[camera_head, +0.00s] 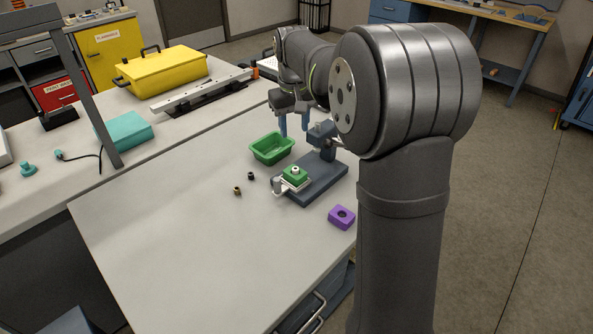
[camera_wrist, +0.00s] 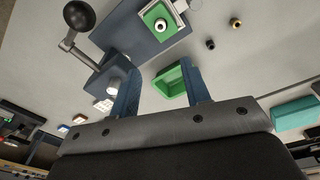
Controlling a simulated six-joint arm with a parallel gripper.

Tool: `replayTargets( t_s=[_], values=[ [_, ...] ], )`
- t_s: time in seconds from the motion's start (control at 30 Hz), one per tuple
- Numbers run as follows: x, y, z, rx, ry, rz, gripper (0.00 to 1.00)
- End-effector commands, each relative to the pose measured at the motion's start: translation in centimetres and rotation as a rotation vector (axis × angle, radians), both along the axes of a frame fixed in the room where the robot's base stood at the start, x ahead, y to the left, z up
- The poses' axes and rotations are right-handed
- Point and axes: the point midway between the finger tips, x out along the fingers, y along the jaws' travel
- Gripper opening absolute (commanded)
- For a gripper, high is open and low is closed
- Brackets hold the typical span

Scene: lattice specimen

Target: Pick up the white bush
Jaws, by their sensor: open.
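The white bush (camera_head: 295,169) appears as a small pale ring with a dark hole on top of a green block (camera_head: 301,180). It also shows in the wrist view (camera_wrist: 161,25), in the middle of the green block (camera_wrist: 149,18). The block sits in a pale metal holder on a blue-grey fixture base (camera_head: 322,184). My gripper (camera_head: 294,126) is open and empty, above the table on the far side of the fixture. In the wrist view its two blue fingers (camera_wrist: 160,66) stand wide apart, with the bush beyond their tips.
A green tray (camera_head: 272,149) stands left of the fixture. A dark bush (camera_head: 251,176) and a brass-coloured bush (camera_head: 237,190) lie on the table. A purple block (camera_head: 342,216) lies at right. The fixture's ball-ended lever (camera_wrist: 79,15) stands up. The table's near left is clear.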

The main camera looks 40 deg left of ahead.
Motion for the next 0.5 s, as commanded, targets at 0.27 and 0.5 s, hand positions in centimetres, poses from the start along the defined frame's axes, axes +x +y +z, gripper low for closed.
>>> replayTargets(
  t_s=[0.27, 0.5],
  values=[
    [-0.7, -0.7, 4.0, -0.068, 0.068, 0.131, 0.43],
    [-0.8, -0.8, 0.2, -0.075, 0.075, 0.136, 0.43]
  ],
)
